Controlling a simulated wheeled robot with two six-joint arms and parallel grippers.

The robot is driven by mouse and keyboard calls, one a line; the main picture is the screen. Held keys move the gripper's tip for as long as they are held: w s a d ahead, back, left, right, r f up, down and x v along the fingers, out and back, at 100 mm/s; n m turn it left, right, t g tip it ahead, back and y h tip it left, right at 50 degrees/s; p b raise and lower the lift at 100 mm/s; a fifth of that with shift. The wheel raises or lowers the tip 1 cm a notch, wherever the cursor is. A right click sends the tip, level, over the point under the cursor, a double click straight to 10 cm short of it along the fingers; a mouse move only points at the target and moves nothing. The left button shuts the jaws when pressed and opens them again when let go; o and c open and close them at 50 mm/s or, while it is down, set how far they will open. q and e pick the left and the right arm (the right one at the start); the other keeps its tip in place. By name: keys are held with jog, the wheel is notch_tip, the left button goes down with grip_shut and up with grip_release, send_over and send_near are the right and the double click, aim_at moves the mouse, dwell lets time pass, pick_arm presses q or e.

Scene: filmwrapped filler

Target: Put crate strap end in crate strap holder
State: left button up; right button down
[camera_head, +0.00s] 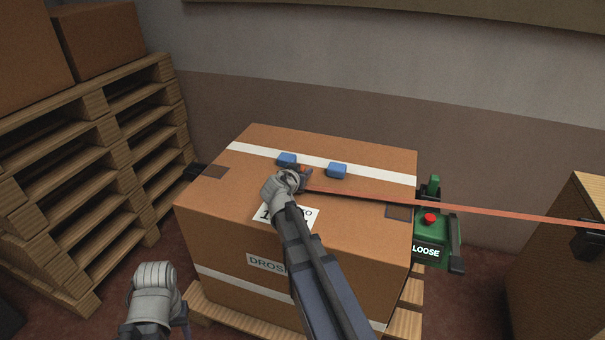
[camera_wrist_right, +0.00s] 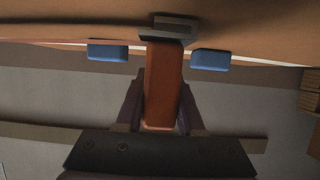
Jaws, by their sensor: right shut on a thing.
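A large cardboard box (camera_head: 345,245) has a long orange-red strap (camera_head: 450,206) running over its top from the right. My right gripper (camera_head: 302,178) is shut on the orange strap end (camera_wrist_right: 162,85) above the box top, near its middle. The wrist view shows the strap end between the fingers, with a dark grey buckle-like tip (camera_wrist_right: 168,28) beyond them.
Two blue blocks (camera_head: 287,159) (camera_head: 336,171) sit on the white tape behind my right gripper. A green device (camera_head: 431,232) with a red button, marked LOOSE, stands right of the box. Stacked pallets (camera_head: 85,175) stand left, another box (camera_head: 560,255) right.

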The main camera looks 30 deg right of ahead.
jog(key=shift+f, duration=0.2)
jog(key=c, duration=0.5)
grip_release()
jog(key=shift+r, duration=0.15)
jog(key=shift+s+a+r, duration=0.15)
jog(key=shift+r, duration=0.1)
jog(key=p+v, duration=0.4)
jog(key=v, duration=0.7)
jog(key=shift+s+a+r+p, duration=0.1)
jog(key=shift+s+a+p, duration=0.1)
jog(key=shift+p, duration=0.15)
